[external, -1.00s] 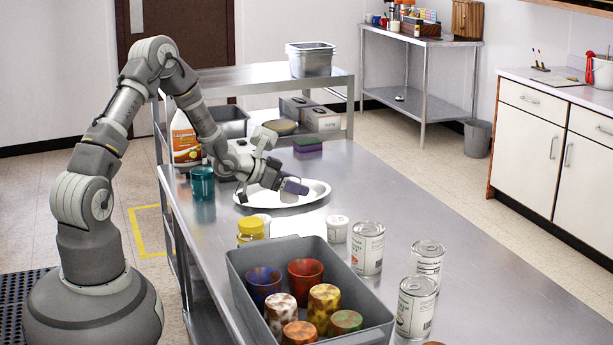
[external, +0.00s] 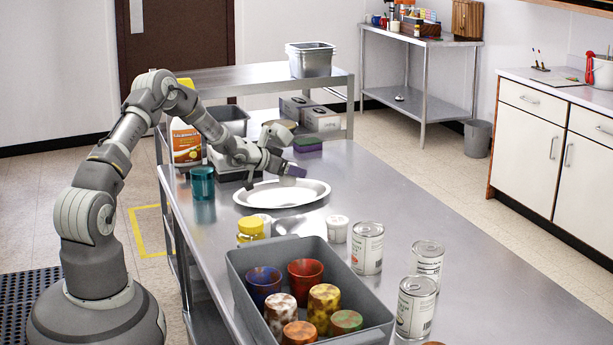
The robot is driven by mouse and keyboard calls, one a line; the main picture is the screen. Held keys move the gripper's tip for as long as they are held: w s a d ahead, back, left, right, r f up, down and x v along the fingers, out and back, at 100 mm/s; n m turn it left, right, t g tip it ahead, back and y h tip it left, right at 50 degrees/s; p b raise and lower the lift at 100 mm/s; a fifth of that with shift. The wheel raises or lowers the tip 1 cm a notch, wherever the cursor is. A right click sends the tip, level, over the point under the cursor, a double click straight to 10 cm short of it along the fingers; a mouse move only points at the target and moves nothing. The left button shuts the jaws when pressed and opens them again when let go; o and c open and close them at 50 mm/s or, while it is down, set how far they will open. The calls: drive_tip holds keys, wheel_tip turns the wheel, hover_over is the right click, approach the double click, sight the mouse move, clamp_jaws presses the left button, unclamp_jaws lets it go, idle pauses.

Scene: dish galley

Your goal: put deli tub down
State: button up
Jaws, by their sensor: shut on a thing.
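My gripper (external: 292,171) is over the back rim of the white oval platter (external: 284,203), in front of the sponge. It is shut on the deli tub, of which hardly anything can be made out at this size. I cannot tell whether the tub touches anything below it. The platter lies flat on the steel counter and looks empty.
A purple and green sponge (external: 307,145) lies just behind my gripper. A teal cup (external: 202,183), a yellow-lidded jar (external: 250,230), a white tub (external: 337,229), several cans (external: 367,248) and a grey bin (external: 247,287) of cups stand around.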

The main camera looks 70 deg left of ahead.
sight(298, 191)
drive_tip(key=shift+w+a, duration=0.4)
drive_tip(key=shift+w, duration=0.25)
drive_tip(key=shift+w+a, duration=0.35)
drive_tip(key=shift+w, duration=0.25)
wheel_tip(298, 191, down, 4)
drive_tip(key=shift+w+a+r+b, duration=0.1)
drive_tip(key=shift+w+a+b, duration=0.05)
drive_tip(key=shift+b, duration=1.1)
drive_tip(key=shift+r, duration=0.1)
drive_tip(key=o, duration=1.2)
drive_tip(key=shift+f, duration=0.2)
drive_tip(key=shift+r, duration=0.1)
